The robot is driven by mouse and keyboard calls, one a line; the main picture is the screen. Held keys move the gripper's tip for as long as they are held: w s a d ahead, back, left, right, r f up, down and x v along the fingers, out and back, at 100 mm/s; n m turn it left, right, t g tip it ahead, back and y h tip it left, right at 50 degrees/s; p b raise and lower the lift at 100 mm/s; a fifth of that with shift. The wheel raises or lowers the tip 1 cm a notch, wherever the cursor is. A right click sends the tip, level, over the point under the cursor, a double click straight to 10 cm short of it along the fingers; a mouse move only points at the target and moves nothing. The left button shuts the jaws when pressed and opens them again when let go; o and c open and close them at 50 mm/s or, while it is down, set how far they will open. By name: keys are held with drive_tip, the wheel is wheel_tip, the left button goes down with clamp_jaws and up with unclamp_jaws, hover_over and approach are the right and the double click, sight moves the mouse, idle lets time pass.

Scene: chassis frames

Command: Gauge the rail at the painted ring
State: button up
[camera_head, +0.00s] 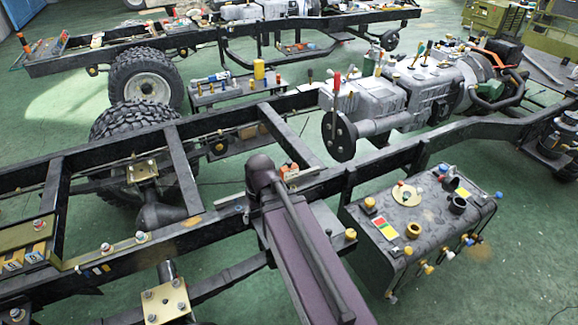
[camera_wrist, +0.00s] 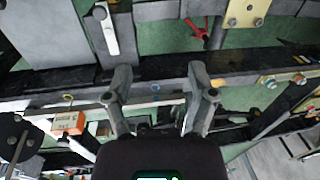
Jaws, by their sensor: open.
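My gripper (camera_wrist: 160,88) is open in the wrist view, its two grey fingers apart over a pale grey strip. The dark chassis rail (camera_wrist: 250,64) runs across just beyond the fingertips; it also shows in the head view (camera_head: 355,174). A small blue mark (camera_wrist: 155,87) shows between the fingertips; I cannot tell whether it is the painted ring. A yellow ring-like mark (camera_wrist: 69,97) shows left of the fingers. In the head view my arm hides the gripper.
An orange-and-white box (camera_wrist: 68,123) sits left of the gripper; it also shows in the head view (camera_head: 289,171). Red-handled pliers (camera_wrist: 196,28) lie beyond the rail. A dark tank (camera_head: 420,215) with caps stands right, a grey engine (camera_head: 400,95) behind. Crossmembers limit room.

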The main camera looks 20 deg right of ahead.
drive_tip(key=w+d+f+n+t+y+b, duration=0.1)
drive_tip(key=w+d+f+n+y+b, duration=0.1)
drive_tip(key=w+d+f+y+b, duration=0.3)
drive_tip(key=n+t+y+b, duration=0.7)
drive_tip(key=t+b, duration=0.4)
drive_tip(key=b, duration=0.7)
approach(289, 161)
drive_tip(key=v, duration=0.4)
drive_tip(key=shift+s+a, duration=0.15)
drive_tip(key=shift+s, duration=0.1)
drive_tip(key=shift+w+a, duration=0.1)
drive_tip(key=x, duration=1.3)
drive_tip(key=shift+w+a+f, duration=0.1)
drive_tip(key=shift+w+a, duration=0.05)
drive_tip(key=shift+w, duration=0.25)
clamp_jaws()
